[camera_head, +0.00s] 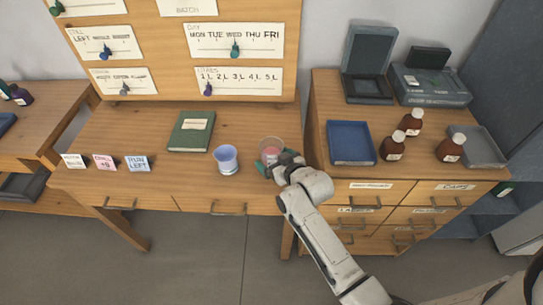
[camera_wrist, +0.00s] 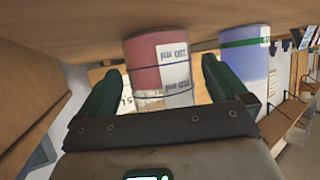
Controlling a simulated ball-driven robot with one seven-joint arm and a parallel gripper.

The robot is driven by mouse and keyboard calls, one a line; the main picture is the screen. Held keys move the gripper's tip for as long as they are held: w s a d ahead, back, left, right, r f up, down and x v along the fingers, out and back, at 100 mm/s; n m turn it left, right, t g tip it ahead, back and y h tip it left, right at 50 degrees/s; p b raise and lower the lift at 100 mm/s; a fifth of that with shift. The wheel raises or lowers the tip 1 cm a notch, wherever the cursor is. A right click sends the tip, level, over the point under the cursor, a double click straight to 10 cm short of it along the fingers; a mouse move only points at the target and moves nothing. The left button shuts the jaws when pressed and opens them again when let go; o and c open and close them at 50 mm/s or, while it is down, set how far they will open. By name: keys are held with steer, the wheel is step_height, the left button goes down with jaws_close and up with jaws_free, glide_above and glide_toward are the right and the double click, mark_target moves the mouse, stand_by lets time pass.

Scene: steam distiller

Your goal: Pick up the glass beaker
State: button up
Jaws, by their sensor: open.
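A clear glass beaker with pink-red contents (camera_head: 271,148) stands on the wooden desk. In the wrist view this beaker (camera_wrist: 146,52) shows a white printed label and lies between and just ahead of the fingertips. My gripper (camera_head: 280,164) is open at the beaker's near right side, its green fingers (camera_wrist: 160,68) spread to either side of it. I cannot tell whether either finger touches the glass. A second, bluish-white beaker (camera_head: 226,158) stands to the left on the desk, and it also shows in the wrist view (camera_wrist: 243,58), outside the fingers.
A green book (camera_head: 190,131) lies behind the bluish beaker. Small cards (camera_head: 105,162) stand at the desk's left. To the right, a drawer cabinet holds a blue tray (camera_head: 351,142), brown bottles (camera_head: 392,147) and a grey tray (camera_head: 483,151). A board with sliders (camera_head: 180,48) rises behind.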

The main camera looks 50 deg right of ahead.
steer(key=shift+w+d+f, duration=0.1)
steer(key=shift+w+f, duration=0.05)
steer(key=shift+w, duration=0.15)
steer(key=c, duration=1.2)
